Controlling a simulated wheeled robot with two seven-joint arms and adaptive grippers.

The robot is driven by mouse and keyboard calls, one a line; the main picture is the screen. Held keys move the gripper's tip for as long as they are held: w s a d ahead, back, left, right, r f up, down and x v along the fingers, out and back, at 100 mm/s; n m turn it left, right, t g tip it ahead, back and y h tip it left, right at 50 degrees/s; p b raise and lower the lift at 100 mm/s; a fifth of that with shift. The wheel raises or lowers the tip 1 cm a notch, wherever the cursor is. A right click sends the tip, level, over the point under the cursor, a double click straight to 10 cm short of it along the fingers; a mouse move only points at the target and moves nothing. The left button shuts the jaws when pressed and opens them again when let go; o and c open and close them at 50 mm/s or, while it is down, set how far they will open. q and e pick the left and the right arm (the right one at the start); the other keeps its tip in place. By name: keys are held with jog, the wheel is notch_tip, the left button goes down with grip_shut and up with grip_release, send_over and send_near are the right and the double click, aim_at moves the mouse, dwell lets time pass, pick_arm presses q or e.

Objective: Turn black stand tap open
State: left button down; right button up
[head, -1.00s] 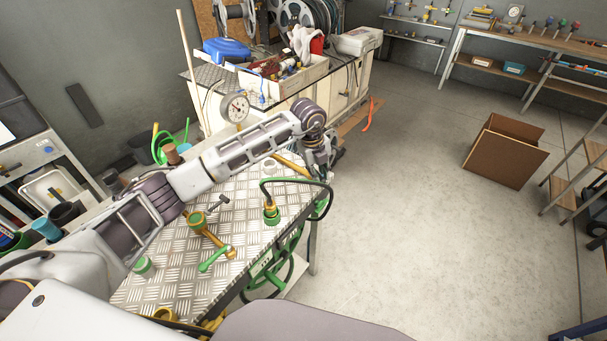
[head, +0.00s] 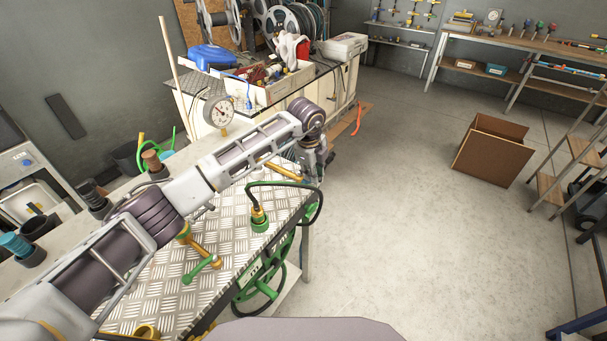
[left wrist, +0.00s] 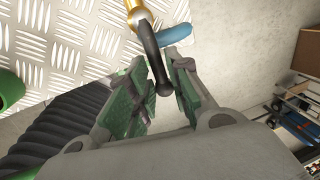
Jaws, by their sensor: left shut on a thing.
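The black stand tap shows in the left wrist view as a black lever handle (left wrist: 154,58) on a brass body (left wrist: 137,10). My left gripper (left wrist: 160,78) has its green-padded fingers on either side of the lever's end and is shut on it. In the head view my left gripper (head: 313,165) is at the far right corner of the metal-topped bench (head: 215,225). There the gripper and wrist hide the black tap. My right gripper is in neither view.
A green-handled brass tap (head: 205,265) and a green hose fitting (head: 259,217) stand on the bench. A pressure gauge (head: 218,112) stands behind my arm. A cardboard box (head: 490,150) is on the open floor.

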pick_arm(q)
jog(key=shift+w, duration=0.1)
dwell(0.3)
jog(key=c, duration=1.5)
grip_release()
jog(key=shift+s+a+r, duration=0.2)
jog(key=shift+s+r, duration=0.15)
jog(key=shift+r, duration=1.6)
jog(key=shift+s+a+r, duration=0.2)
jog(key=shift+s+r, duration=0.1)
jog(key=shift+r, duration=1.7)
jog(key=shift+s+a+r, duration=0.2)
jog(key=shift+s+r, duration=0.15)
jog(key=shift+r, duration=1.6)
